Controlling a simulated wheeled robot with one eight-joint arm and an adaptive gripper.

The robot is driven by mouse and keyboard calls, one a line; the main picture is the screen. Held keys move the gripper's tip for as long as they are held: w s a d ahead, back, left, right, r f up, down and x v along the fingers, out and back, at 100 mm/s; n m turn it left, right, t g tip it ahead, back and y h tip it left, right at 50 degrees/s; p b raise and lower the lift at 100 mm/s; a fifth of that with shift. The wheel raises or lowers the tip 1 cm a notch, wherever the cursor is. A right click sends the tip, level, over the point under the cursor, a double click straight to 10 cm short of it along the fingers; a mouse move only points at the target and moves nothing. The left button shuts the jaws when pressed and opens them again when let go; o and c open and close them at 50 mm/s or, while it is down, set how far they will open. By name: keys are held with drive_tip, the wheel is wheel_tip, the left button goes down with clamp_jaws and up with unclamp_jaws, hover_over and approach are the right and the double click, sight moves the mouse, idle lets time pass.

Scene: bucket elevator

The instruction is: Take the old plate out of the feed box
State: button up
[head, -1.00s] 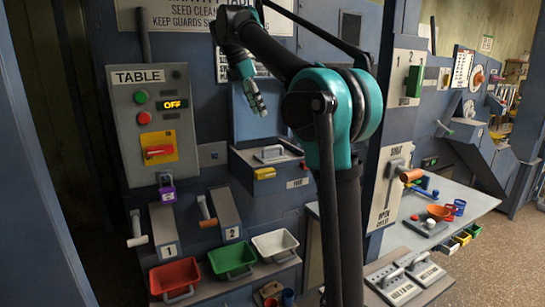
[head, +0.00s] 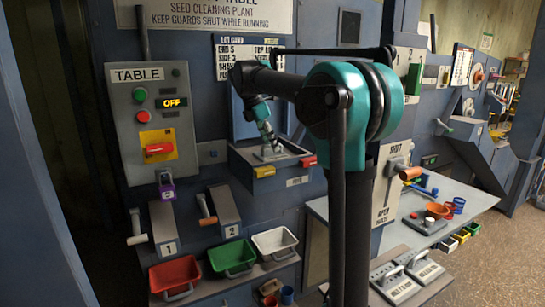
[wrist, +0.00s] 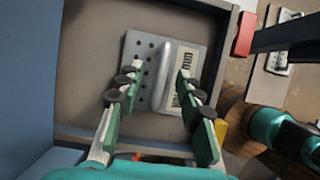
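The feed box (head: 240,158) is an open grey tray on the machine front, below the lot card. The old plate (wrist: 140,62) lies in it, a grey perforated plate with a raised bar handle (wrist: 165,70) and printed labels. In the head view the plate (head: 263,157) is partly hidden by my gripper (head: 274,147). In the wrist view my gripper (wrist: 157,88) is open, its fingers to the left and right of the handle. A gap shows on both sides, and the handle is not gripped.
A yellow clip (head: 264,171) and a red clip (head: 308,162) sit on the box's front edge. Red, green and white bins (head: 273,242) are below. A grey side table (head: 465,197) holds cups and tools at right.

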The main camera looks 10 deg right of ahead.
drive_tip(key=shift+x, duration=0.85)
drive_tip(key=shift+c, duration=0.3)
clamp_jaws()
drive_tip(key=shift+r, duration=0.1)
